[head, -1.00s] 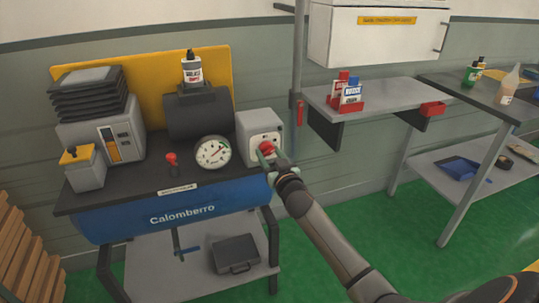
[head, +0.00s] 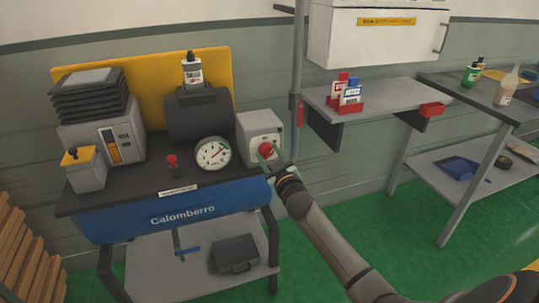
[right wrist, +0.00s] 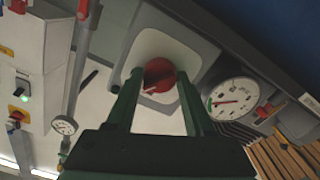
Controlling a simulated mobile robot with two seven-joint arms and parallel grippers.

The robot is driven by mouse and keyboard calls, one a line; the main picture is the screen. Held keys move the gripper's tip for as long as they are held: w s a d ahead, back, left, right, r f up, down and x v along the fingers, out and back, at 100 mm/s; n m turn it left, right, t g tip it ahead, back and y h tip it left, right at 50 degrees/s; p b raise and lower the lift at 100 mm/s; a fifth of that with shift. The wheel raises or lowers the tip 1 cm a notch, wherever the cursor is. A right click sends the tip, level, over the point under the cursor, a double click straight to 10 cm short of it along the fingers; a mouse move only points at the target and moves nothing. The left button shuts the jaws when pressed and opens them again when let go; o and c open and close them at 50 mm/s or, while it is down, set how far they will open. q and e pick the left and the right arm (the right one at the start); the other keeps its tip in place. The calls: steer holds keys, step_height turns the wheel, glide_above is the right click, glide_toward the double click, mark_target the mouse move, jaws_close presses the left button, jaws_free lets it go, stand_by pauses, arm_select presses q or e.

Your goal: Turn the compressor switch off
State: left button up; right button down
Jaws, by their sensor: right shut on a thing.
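The compressor (head: 185,212) has a blue tank and a dark top. A grey switch box (head: 259,128) stands at the right end of its top, with a red rotary switch knob (head: 266,150) on its front face. My right gripper (head: 268,157) is at the knob, with its fingers shut on it. In the right wrist view, the red knob (right wrist: 159,74) sits between the two green fingertips (right wrist: 160,82), in front of a pale plate on the grey box. My left gripper is in neither view.
A round pressure gauge (head: 213,153) and a small red-topped valve (head: 172,163) are left of the switch box. A vertical pipe with a red handle (head: 299,115) and a grey shelf (head: 380,97) are to its right. Green floor lies open in front.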

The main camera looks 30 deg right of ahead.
steer(key=n, duration=0.3)
steer(key=shift+n, duration=0.3)
steer(key=shift+d+n+p, duration=0.1)
steer(key=shift+n+p, duration=0.3)
steer(key=shift+n, duration=1.4)
steer(key=shift+c, duration=1.4)
jaws_free()
